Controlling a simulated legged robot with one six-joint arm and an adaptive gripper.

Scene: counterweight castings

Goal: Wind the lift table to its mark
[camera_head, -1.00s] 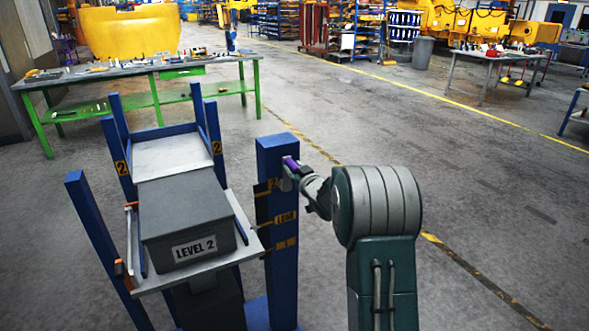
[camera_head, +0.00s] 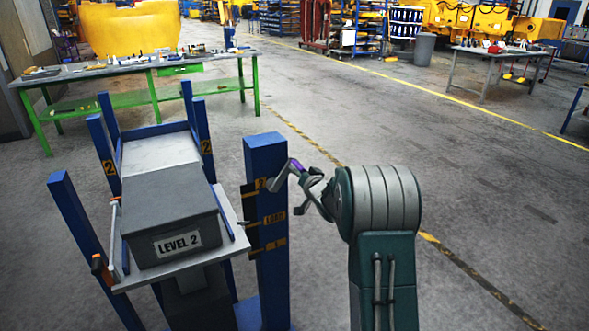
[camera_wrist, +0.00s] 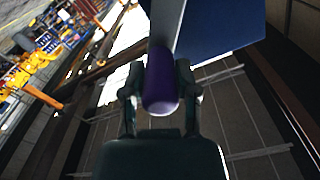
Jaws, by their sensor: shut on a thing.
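The lift table (camera_head: 237,222) is a grey platform between blue posts, carrying a dark grey box (camera_head: 170,205) labelled LEVEL 2. On its right stands a thick blue post (camera_head: 265,160) with yellow marks: 2 at the top, LOAD (camera_head: 274,218) in the middle, 1 below. The platform's near right corner is a little below the LOAD mark. A grey crank arm (camera_head: 277,184) at this post ends in a purple handle (camera_head: 295,165). My gripper (camera_head: 299,172) is shut on the handle; the wrist view shows the purple grip (camera_wrist: 162,90) between both fingers.
A pale platform (camera_head: 155,150) between posts marked 2 adjoins the box's far side. An orange-tipped lever (camera_head: 97,262) is at the table's left. A green-legged workbench (camera_head: 150,68) stands behind.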

